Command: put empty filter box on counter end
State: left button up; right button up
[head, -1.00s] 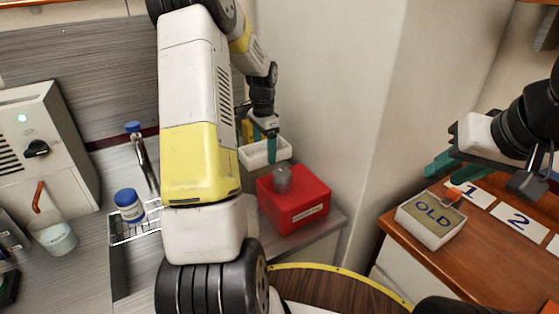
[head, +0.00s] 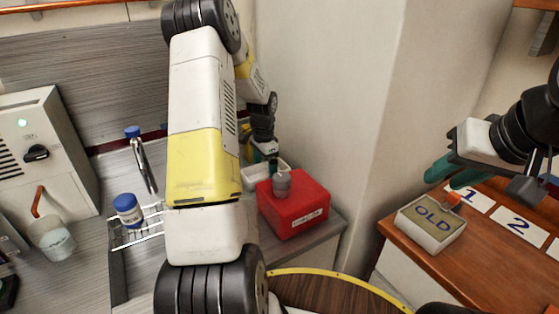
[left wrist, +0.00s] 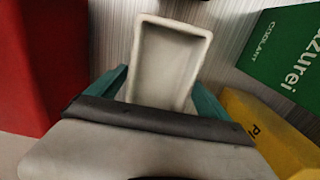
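The empty filter box (head: 252,179) is a small, open, off-white tray behind the red box at the back of the counter. In the left wrist view the empty filter box (left wrist: 168,62) shows a bare inside. My left gripper (head: 266,155) is at the box, partly hidden behind my arm and the red box. In the left wrist view its teal fingers (left wrist: 160,97) lie one on each side of the box's near part, and it appears shut on it. My right gripper (head: 455,176) is open and empty above the brown desk at right.
A red box (head: 293,208) with a grey knob stands on the counter end (head: 312,247). A green carton (left wrist: 285,55) and a yellow item (left wrist: 262,125) are close to the left gripper. A wire rack (head: 140,228), blue-capped bottle (head: 128,210) and beaker (head: 54,241) are left. An OLD box (head: 430,222) lies on the desk.

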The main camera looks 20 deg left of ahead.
pick_arm(q)
jog(key=shift+o, duration=0.2)
jog(key=s+d+r+n+t, duration=0.1)
jog(key=s+d+r, duration=0.1)
jog(key=r, duration=0.7)
jog(key=s+d+r, duration=0.2)
jog(key=r, duration=0.8)
jog(key=s+d+r+n+t+h, duration=0.1)
jog(key=s+d+r+n+t, duration=0.1)
jog(key=s, duration=0.9)
jog(key=s+d+r+n+t+h, duration=0.1)
jog(key=s+d+r+n+t, duration=0.2)
jog(key=s+d+r, duration=0.3)
jog(key=s+d+n, duration=0.1)
jog(key=s+d, duration=0.1)
jog(key=s, duration=0.3)
jog(key=shift+s+d+r+n, duration=0.2)
jog(key=shift+s+d+n, duration=0.05)
jog(key=shift+s+n, duration=0.15)
jog(key=shift+c, duration=0.2)
